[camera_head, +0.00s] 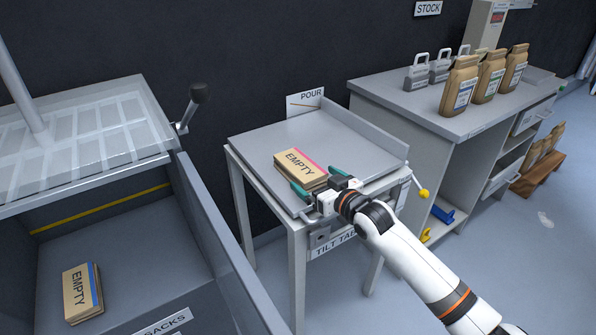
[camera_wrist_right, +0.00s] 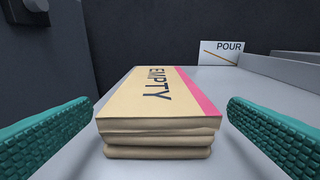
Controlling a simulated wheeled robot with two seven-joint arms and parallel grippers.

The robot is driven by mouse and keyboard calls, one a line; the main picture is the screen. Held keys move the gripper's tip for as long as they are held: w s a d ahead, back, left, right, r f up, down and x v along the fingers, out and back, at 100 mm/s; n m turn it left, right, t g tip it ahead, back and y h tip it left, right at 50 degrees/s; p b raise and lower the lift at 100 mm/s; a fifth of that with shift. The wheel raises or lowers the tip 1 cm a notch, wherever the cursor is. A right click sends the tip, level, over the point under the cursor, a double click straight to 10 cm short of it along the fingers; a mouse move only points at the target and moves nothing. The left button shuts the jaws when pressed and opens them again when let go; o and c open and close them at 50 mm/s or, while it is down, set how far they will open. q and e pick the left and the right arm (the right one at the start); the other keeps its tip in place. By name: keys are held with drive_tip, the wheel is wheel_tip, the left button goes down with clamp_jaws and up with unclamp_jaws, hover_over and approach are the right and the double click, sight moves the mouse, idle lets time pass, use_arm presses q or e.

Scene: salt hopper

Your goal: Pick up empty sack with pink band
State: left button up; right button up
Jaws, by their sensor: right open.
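The empty sack with the pink band (camera_head: 299,168) lies folded flat on the tilt table (camera_head: 350,150). It is tan, marked EMPTY, with a pink stripe along one edge. In the right wrist view the sack (camera_wrist_right: 160,115) sits centred between the fingers, its layered folded end facing me. My right gripper (camera_head: 318,180) is open at the sack's near right side, with one teal finger on each side of it. In the wrist view gaps show between the sack and both fingers of the right gripper (camera_wrist_right: 160,133). My left gripper is not in view.
Another EMPTY sack with a blue band (camera_head: 82,292) lies in the grey bin at left. A POUR sign (camera_head: 305,101) stands behind the table. A raised side wall (camera_head: 365,131) edges the table. Full sacks (camera_head: 459,86) and weights (camera_head: 417,72) stand on the right bench.

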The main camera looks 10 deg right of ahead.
sight(305, 174)
drive_tip(key=x, duration=0.3)
drive_tip(key=b+x, duration=0.1)
drive_tip(key=shift+w+a+f, duration=0.25)
drive_tip(key=shift+f, duration=0.15)
drive_tip(key=shift+w+a, duration=0.15)
drive_tip(key=shift+w, duration=0.25)
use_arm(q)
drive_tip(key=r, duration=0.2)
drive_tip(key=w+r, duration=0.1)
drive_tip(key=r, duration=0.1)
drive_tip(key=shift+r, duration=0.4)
use_arm(e)
drive_tip(key=c, duration=1.1)
